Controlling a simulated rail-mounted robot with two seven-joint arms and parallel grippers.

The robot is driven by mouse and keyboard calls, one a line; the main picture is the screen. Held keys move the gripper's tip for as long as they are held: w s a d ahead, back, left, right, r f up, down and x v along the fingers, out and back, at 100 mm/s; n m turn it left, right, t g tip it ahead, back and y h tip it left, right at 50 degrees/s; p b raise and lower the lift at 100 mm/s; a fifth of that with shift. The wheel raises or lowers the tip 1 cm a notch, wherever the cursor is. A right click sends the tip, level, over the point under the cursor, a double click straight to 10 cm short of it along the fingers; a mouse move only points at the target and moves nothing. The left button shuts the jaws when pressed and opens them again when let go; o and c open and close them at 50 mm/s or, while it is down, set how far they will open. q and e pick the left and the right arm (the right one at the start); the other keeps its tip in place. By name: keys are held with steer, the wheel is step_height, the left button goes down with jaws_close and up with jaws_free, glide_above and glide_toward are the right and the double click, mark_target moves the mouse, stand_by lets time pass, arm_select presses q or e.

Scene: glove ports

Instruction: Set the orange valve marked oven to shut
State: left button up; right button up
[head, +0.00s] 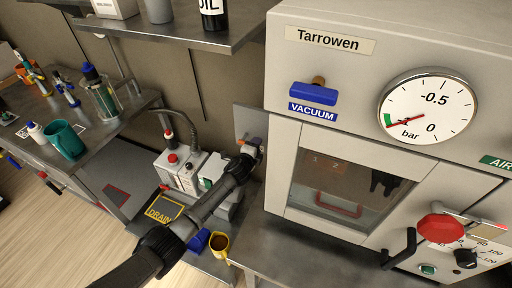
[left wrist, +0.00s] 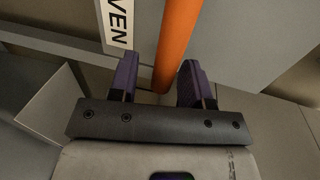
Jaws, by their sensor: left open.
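The orange valve handle (left wrist: 177,45) shows in the left wrist view as a smooth bar, running from the top edge down toward the gap between my fingers. A white label (left wrist: 117,22) ending in "VEN" is beside it on the grey panel; its first letter is cut off. My left gripper (left wrist: 158,72) is open, with its dark purple fingers on either side of the bar's lower end, the right one closer to it. I cannot tell whether either touches. In the head view my left gripper (head: 254,149) is at the cabinet's left side and hides most of the valve. My right gripper is not in view.
The Tarrowen cabinet (head: 370,80) has a blue vacuum handle (head: 313,93), a pressure gauge (head: 428,106) and a red knob (head: 440,228). A shelf (head: 190,38) hangs above.

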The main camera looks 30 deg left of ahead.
arm_select(q)
steer(key=p+v, duration=0.5)
steer(key=v, duration=0.8)
steer(key=shift+s+p, duration=0.3)
steer(key=shift+s, duration=0.1)
steer(key=shift+r, duration=0.1)
